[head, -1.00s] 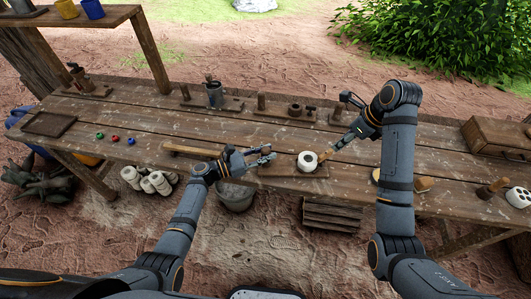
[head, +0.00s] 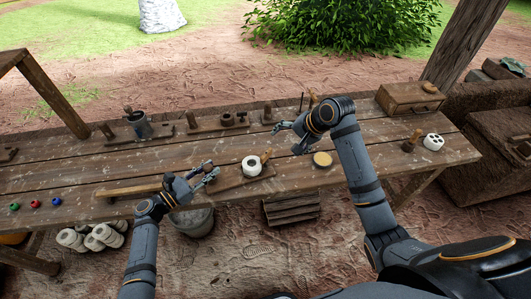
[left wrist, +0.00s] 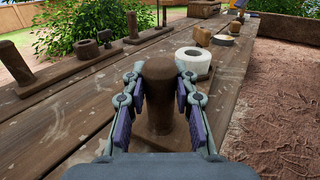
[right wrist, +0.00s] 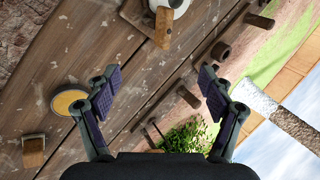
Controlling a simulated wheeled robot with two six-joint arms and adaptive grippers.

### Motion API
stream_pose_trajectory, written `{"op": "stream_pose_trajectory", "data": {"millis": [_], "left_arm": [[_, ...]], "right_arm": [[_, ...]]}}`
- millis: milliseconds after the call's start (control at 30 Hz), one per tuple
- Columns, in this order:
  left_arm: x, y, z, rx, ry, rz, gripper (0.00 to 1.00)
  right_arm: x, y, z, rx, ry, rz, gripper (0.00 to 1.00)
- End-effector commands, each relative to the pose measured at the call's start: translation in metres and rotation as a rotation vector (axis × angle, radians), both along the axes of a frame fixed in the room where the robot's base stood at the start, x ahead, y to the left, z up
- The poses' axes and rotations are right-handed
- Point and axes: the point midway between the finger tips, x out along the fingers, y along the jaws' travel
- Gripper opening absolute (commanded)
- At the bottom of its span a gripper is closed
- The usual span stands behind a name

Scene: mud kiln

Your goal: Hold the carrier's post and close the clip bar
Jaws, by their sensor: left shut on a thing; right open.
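The carrier (head: 232,182) is a low wooden board on the bench. A brown round post (left wrist: 158,95) stands at its left end, between the fingers of my left gripper (head: 209,174), which is shut on it. A white ring (head: 252,166) sits on the carrier beyond the post and also shows in the left wrist view (left wrist: 195,60). A short wooden piece, seemingly the clip bar (head: 266,157), sticks up at an angle beside the ring; it also shows in the right wrist view (right wrist: 163,28). My right gripper (head: 290,137) is open and empty, above the bench to the right of the ring.
A round yellow-topped disc (head: 322,159) lies right of the carrier. Racks with wooden pegs and a dark pot (head: 139,125) line the back edge. A wooden box (head: 411,97) stands at the back right. A grey bucket (head: 194,221) is below the bench.

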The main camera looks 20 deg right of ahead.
Motion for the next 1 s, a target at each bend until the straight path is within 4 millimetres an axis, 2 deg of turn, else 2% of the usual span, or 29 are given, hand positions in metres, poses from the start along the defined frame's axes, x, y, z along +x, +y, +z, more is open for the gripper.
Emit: {"op": "stream_pose_trajectory", "data": {"millis": [200,300,433,600,800,1000], "left_arm": [[0.0,0.0,0.0,0.001,0.0,0.0,0.0],[0.0,0.0,0.0,0.001,0.0,0.0,0.0],[0.0,0.0,0.0,0.001,0.0,0.0,0.0],[0.0,0.0,0.0,0.001,0.0,0.0,0.0],[0.0,0.0,0.0,0.0,0.0,0.0,0.0],[0.0,0.0,0.0,0.0,0.0,0.0,0.0]], "right_arm": [[-0.013,-0.003,-0.001,-0.268,-0.327,0.571,0.81],[-0.019,-0.001,0.0,-0.388,-0.467,0.798,0.81],[-0.025,0.001,0.002,-0.513,-0.607,1.014,0.81],[-0.029,0.004,0.004,-0.598,-0.699,1.152,0.81],[-0.028,0.006,0.003,-0.611,-0.715,1.173,0.81],[-0.014,0.019,-0.014,-0.603,-0.716,1.166,0.81]]}}
